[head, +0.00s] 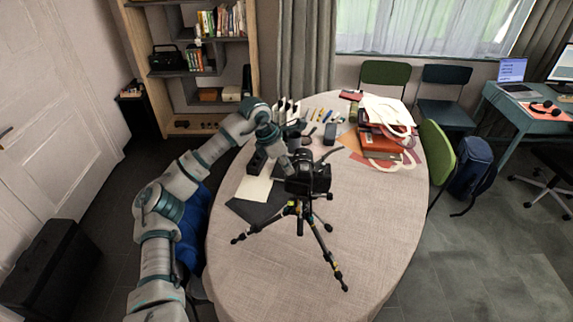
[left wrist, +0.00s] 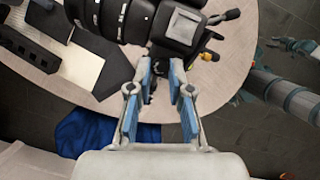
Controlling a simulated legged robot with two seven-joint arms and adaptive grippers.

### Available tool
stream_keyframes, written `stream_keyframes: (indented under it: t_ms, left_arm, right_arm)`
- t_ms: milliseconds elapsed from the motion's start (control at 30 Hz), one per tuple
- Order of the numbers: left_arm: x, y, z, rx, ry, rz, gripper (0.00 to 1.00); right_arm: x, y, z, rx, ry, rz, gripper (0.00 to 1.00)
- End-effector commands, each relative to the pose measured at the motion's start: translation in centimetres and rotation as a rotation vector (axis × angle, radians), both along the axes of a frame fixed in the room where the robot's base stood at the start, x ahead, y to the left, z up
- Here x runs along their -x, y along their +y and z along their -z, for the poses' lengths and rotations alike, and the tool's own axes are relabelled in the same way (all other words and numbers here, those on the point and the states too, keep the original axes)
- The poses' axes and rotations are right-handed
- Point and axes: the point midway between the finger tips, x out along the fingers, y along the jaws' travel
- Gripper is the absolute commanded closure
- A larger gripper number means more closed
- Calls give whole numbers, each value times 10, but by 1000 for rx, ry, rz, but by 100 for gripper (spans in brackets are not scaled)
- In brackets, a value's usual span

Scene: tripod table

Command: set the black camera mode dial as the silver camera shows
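The black camera (head: 308,176) stands on a tripod (head: 299,222) in the middle of the table. In the left wrist view the black camera (left wrist: 150,20) fills the top, its ribbed lens to the left. My left gripper (left wrist: 161,66) reaches the camera's near edge. Its blue-padded fingers are apart, with a small dark part showing between their tips; I cannot tell whether they touch it. My left gripper (head: 285,165) also shows beside the camera in the head view. I cannot clearly make out the mode dial or a silver camera. Part of what looks like my right arm (left wrist: 290,98) shows at right; its gripper is unclear.
A dark sheet (head: 254,208) and a pale card (head: 254,188) lie left of the tripod. A black box (head: 258,162) and several small items stand behind. Red books (head: 378,140) and a white bag are at back right. The table's front right is clear.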

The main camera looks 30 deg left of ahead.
Motion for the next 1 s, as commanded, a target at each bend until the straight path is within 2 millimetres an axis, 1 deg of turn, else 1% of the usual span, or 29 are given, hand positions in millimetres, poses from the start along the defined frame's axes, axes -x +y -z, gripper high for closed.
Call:
stream_keyframes:
  t_ms: [167,267,333,600,633,667,700,1000]
  left_arm:
    - [0,1,-1,-1,-1,-22,100]
    - [0,0,-3,-2,-3,-84,100]
    - [0,0,-2,-1,-4,-114,100]
    - [0,1,-1,0,-4,-124,100]
    - [0,1,-1,1,-5,-124,74]
    - [0,1,-1,0,-4,-124,66]
    - [0,1,-1,0,-4,-124,56]
    - [0,0,-1,0,-2,-122,56]
  right_arm:
    - [-2,1,-2,-2,-7,0,60]
    - [12,0,6,-2,4,0,60]
    - [15,-1,9,-2,4,-1,60]
    - [16,-2,11,-1,4,-2,60]
    - [16,-2,11,-1,4,-2,60]
    - [16,-2,11,-1,5,-2,60]
    - [16,-2,11,-1,5,-2,60]
    - [15,-2,11,-1,6,-2,60]
